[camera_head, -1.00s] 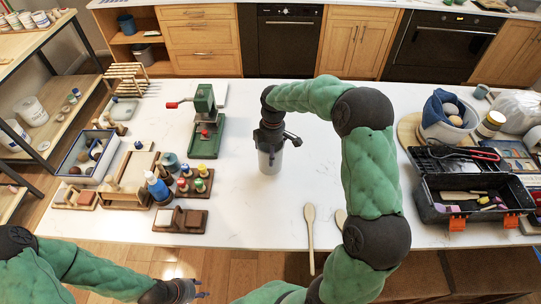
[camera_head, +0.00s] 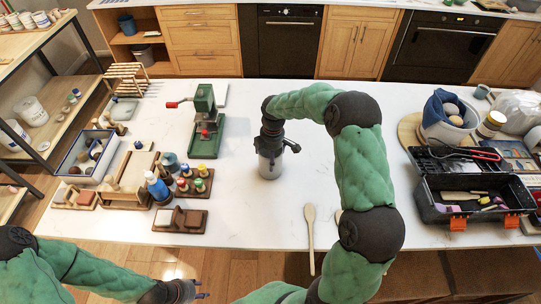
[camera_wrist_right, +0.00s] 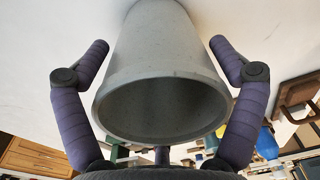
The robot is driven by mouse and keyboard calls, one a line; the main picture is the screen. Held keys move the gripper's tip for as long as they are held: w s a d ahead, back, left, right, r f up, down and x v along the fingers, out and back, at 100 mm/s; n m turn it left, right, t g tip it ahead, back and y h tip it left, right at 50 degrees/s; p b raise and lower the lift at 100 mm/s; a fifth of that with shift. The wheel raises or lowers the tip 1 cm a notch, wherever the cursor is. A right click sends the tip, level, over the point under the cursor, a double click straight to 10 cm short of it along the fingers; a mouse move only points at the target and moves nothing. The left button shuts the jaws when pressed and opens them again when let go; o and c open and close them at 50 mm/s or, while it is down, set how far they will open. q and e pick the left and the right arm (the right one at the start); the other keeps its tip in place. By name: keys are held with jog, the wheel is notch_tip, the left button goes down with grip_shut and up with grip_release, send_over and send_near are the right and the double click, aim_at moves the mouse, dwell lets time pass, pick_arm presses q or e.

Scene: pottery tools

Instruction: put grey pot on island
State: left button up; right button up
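The grey pot (camera_head: 269,168) is on the white island top (camera_head: 240,207), near its middle. My right gripper (camera_head: 271,143) comes down over it from above. In the right wrist view the pot (camera_wrist_right: 160,60) has its round mouth toward the camera, between the two purple fingers. The fingers are spread, with a visible gap on each side of the pot. The pot's base is partly out of that view. My left gripper (camera_head: 200,289) is below the island's front edge, empty, with its fingertips apart.
A green press (camera_head: 206,125) stands left of the pot, with small jars (camera_head: 192,180) and wooden trays further left. A wooden spoon (camera_head: 310,240) lies to the right front. A black toolbox (camera_head: 475,200) is at the right. White surface around the pot is clear.

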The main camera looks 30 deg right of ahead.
dwell(0.3)
notch_tip(320, 180, up, 12)
jog(key=p, duration=0.1)
jog(key=shift+d+r, duration=0.2)
jog(key=shift+d, duration=0.1)
jog(key=shift+s, duration=0.1)
dwell(0.3)
